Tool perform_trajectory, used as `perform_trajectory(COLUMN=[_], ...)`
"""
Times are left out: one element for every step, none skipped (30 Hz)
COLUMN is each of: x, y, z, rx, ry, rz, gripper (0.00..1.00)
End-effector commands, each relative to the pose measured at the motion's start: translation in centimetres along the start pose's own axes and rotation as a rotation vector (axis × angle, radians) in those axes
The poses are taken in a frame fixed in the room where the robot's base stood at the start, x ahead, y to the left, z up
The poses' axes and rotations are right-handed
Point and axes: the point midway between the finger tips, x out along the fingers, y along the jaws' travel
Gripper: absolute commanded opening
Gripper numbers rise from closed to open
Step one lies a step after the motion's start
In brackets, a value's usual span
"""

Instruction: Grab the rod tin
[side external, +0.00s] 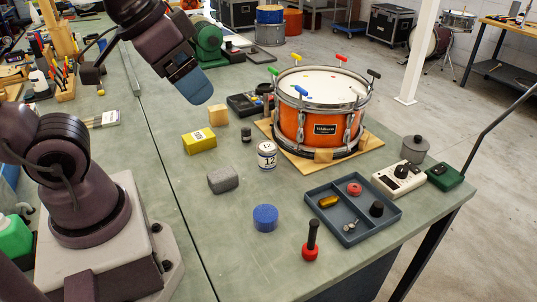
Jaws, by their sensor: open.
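A small white tin (267,156) with a dark label reading "12" stands upright on the green bench, in front of the orange drum; it looks to be the rod tin. A grey lidded pot (415,149) stands at the right, behind the white meter box. My gripper (196,88), with blue fingers, hangs above the bench at upper left, behind and left of the white tin and well apart from it. It is open, and nothing shows between the fingers, though the near finger hides much of the gap.
Near the tin are a small black cylinder (246,135), a yellow box (199,140), a grey block (223,179) and a blue puck (265,217). The orange drum (322,115) sits on a wooden board close behind. A parts tray (378,226) lies to the right. Bare bench lies at front left.

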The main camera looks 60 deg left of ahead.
Motion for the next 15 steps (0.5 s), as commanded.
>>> perform_trajectory(x=[0.0,0.0,0.0,0.0,0.0,0.0,0.0,0.0,0.0,0.0,0.2,0.7,1.2,1.8,2.7], y=[0.0,0.0,0.0,0.0,0.0,0.0,0.0,0.0,0.1,0.2,0.5,0.8,1.1,1.3,1.7], z=[0.0,0.0,0.0,0.0,0.0,0.0,0.0,0.0,0.0,0.0,0.1,0.2,0.3,0.5,0.7], rx=[0.0,0.0,0.0,0.0,0.0,0.0,0.0,0.0,0.004,0.011,0.022,0.038,0.048,0.059,0.072], ry=[0.0,0.0,0.0,0.0,0.0,0.0,0.0,0.0,0.0,-0.001,-0.011,-0.036,-0.061,-0.091,-0.137], rz=[0.0,0.0,0.0,0.0,0.0,0.0,0.0,0.0,0.002,0.006,0.011,0.02,0.027,0.035,0.047], gripper=[0.95,0.95,0.95,0.95,0.95,0.95,0.95,0.95,0.95,0.95,0.95,0.95,0.95,0.95,0.95])
